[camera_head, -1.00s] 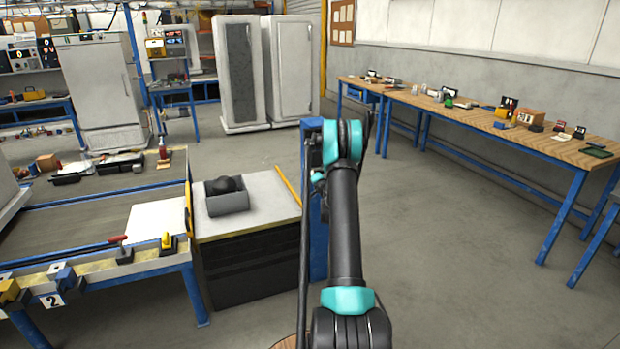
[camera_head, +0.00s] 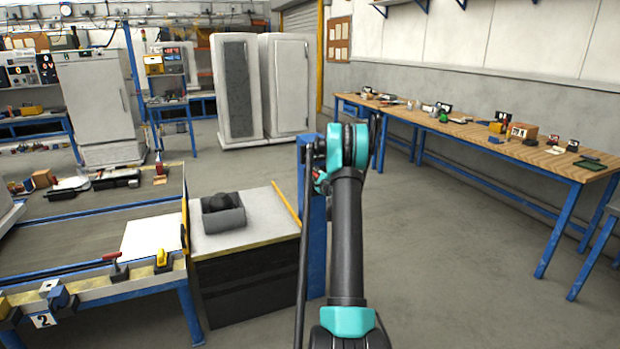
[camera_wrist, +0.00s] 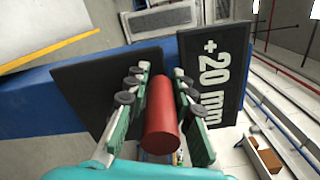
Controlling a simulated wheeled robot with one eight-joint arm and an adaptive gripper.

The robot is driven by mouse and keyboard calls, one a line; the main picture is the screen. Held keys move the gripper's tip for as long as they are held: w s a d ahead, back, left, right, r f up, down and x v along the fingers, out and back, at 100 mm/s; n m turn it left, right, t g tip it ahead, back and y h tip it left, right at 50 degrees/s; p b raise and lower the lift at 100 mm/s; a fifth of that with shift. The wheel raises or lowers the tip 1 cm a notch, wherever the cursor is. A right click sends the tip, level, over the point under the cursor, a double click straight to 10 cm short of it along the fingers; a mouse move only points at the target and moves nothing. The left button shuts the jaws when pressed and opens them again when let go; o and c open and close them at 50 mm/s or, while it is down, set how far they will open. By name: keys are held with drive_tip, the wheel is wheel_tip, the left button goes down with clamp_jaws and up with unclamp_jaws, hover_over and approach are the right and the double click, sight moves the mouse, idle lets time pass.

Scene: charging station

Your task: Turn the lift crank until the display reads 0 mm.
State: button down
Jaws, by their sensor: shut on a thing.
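The lift crank's red handle (camera_wrist: 161,118) stands between the two fingers of my gripper (camera_wrist: 164,84) in the wrist view, and the gripper is shut on it. A dark plate (camera_wrist: 80,85) lies behind the handle on a blue post (camera_wrist: 35,106). In the head view the blue post (camera_head: 314,235) stands just left of my arm. My arm hides most of the gripper and crank there, and the display cannot be read.
A cabinet (camera_head: 245,275) carrying a grey bin (camera_head: 223,219) stands left of the post. A blue-framed conveyor table (camera_head: 95,285) is farther left. A long wooden workbench (camera_head: 480,135) runs along the right wall. The floor (camera_head: 450,260) right of my arm is clear.

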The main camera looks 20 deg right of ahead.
drive_tip(key=shift+d+r+m, duration=0.25)
drive_tip(key=shift+d+m, duration=0.35)
drive_tip(key=shift+d+r, duration=0.2)
drive_tip(key=shift+d, duration=0.25)
drive_tip(key=shift+d, duration=0.15)
drive_tip(key=c, duration=1.3)
unclamp_jaws()
drive_tip(key=s, duration=1.2)
drive_tip(key=shift+d, duration=0.1)
